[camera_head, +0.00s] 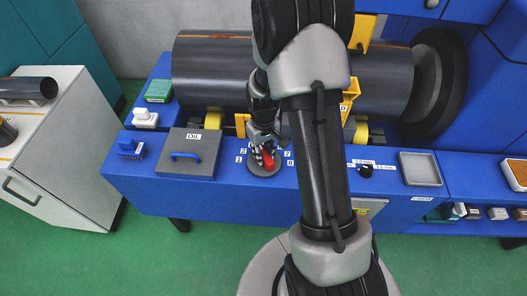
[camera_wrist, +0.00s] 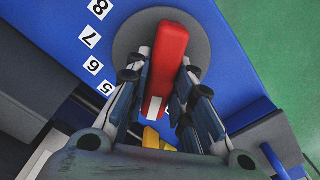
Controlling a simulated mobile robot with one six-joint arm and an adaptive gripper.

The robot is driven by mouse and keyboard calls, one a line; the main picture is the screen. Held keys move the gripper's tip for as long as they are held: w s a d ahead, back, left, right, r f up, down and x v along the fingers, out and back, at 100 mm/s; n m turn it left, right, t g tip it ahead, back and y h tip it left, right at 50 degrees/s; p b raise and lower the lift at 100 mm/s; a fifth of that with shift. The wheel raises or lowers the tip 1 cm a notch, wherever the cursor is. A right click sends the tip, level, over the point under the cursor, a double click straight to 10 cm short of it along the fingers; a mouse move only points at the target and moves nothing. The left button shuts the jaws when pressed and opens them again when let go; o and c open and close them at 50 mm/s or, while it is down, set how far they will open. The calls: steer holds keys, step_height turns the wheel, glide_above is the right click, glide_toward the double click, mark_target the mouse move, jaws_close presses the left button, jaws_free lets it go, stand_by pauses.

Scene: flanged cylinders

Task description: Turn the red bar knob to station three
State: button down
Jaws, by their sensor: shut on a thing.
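The red bar knob (camera_wrist: 167,62) sits on a round grey dial plate (camera_wrist: 206,46) on the blue bench. A white mark shows on the end of the bar nearest my gripper in the wrist view. My gripper (camera_wrist: 168,85) is shut on the red bar, with one finger along each side. In the head view the knob (camera_head: 268,160) is partly hidden by my gripper (camera_head: 264,152). Number labels ring the dial; 8, 7, 6 and 5 (camera_wrist: 107,87) read in the wrist view. In the head view 1 (camera_head: 238,159), 2 and 7 (camera_head: 287,154) show.
A grey box lid marked OIL (camera_head: 188,153) with a blue handle lies left of the dial. A large dark cylinder (camera_head: 210,75) lies behind it. A black knob (camera_head: 365,171) and a grey tray (camera_head: 420,168) are to the right, beyond my arm.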

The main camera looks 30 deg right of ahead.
mark_target(263, 152)
stand_by(0.3)
steer(key=c, duration=1.4)
jaws_free()
step_height(263, 152, up, 12)
